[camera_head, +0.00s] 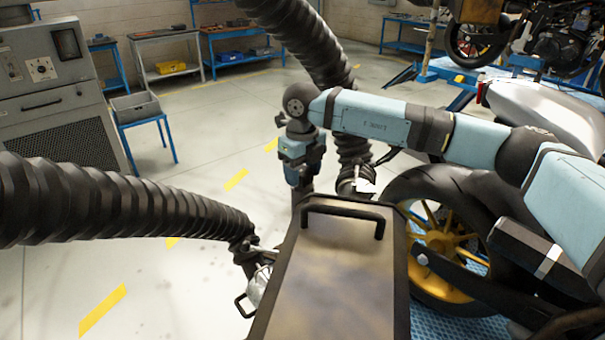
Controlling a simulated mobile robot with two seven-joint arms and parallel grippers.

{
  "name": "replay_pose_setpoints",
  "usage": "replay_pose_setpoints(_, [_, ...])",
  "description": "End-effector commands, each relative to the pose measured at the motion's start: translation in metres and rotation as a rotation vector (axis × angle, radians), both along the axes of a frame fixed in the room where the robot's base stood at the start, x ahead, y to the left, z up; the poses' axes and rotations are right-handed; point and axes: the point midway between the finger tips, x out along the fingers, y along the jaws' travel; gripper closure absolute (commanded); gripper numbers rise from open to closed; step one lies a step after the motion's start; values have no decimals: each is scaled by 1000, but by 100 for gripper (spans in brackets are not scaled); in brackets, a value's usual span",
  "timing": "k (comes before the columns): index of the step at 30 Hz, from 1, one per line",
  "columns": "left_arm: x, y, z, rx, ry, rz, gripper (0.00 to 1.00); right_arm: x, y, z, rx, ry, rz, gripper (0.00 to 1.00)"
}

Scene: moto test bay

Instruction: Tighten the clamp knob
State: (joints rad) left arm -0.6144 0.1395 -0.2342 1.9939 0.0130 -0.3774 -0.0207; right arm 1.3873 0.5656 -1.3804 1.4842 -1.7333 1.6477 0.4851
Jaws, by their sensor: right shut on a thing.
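My right gripper (300,193) points down just beyond the far left corner of a brown box top. Its jaws are shut, and the thing between them is too dark and too hidden to make out. The clamp knob does not show clearly; only the place at the jaws fits it. A metal clamp fitting (262,252) sits at the end of the left black hose. Another fitting (362,184) sits at the end of the middle hose, right of the gripper. My left gripper is not in view.
The brown box top (335,275) with a black handle (343,207) fills the front middle. Thick black hoses (120,205) cross left and above. A motorcycle wheel (437,245) with gold spokes stands right, under my arm. A grey cabinet (50,90) stands at far left.

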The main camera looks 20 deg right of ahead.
Motion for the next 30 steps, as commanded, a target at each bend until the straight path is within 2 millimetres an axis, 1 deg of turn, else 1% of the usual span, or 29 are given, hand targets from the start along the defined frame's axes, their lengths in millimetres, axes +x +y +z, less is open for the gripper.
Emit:
replay_pose_setpoints(6, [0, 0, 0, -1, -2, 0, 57, 0, 0, 1, 0, -1, -29, 69])
replay_pose_setpoints(17, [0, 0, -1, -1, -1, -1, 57, 0, 0, 1, 1, -2, -30, 69])
replay_pose_setpoints(18, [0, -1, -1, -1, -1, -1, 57, 0, 0, 1, 1, -2, -30, 38])
replay_pose_setpoints(20, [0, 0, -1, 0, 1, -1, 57, 0, 0, 1, 0, -1, -30, 24])
replay_pose_setpoints(21, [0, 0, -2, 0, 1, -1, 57, 0, 0, 1, 0, -1, -30, 20])
replay_pose_setpoints(30, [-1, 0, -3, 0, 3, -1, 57, 0, 0, 2, 0, -1, -30, 20])
